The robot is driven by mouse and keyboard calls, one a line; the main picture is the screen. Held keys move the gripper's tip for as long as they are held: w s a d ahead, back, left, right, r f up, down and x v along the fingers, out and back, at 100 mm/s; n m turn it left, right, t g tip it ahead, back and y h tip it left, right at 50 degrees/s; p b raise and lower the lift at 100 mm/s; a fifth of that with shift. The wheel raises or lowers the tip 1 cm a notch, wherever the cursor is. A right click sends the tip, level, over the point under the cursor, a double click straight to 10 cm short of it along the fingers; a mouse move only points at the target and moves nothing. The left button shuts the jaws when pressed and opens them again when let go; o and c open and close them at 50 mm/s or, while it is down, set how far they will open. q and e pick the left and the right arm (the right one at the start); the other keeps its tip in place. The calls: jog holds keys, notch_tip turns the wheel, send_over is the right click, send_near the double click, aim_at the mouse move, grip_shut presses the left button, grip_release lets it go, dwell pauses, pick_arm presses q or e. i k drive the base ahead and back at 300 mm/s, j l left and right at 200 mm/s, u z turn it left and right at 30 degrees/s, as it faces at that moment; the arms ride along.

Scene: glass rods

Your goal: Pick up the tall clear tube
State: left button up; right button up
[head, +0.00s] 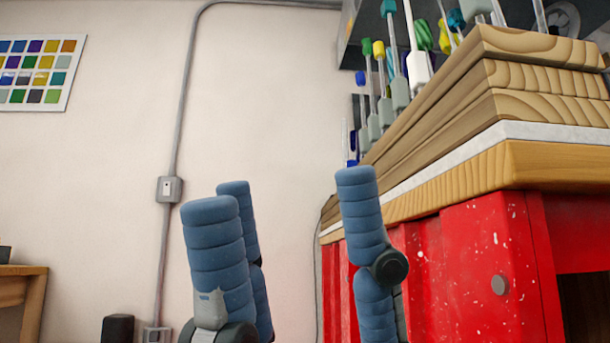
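Several clear rods and tubes stand upright in small pale holders on the stacked wooden boards (480,90) at the upper right. One tall clear tube (409,22) rises from a white holder (418,70) and is cut off by the top edge. I cannot tell for sure which is the task's tube. My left gripper (285,188) points up at lower centre, its blue padded fingers spread wide with nothing visible between them. It is left of and below the rods, apart from them. My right gripper is not in view.
The boards lie on a wooden top (480,180) over a red cabinet (470,265), right of my gripper. Coloured caps and twisted pieces stand among the rods. A wall conduit with a switch box (169,189) is behind. A wooden table (18,292) is at lower left.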

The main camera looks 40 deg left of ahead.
aim_at(345, 150)
jog(key=u, duration=1)
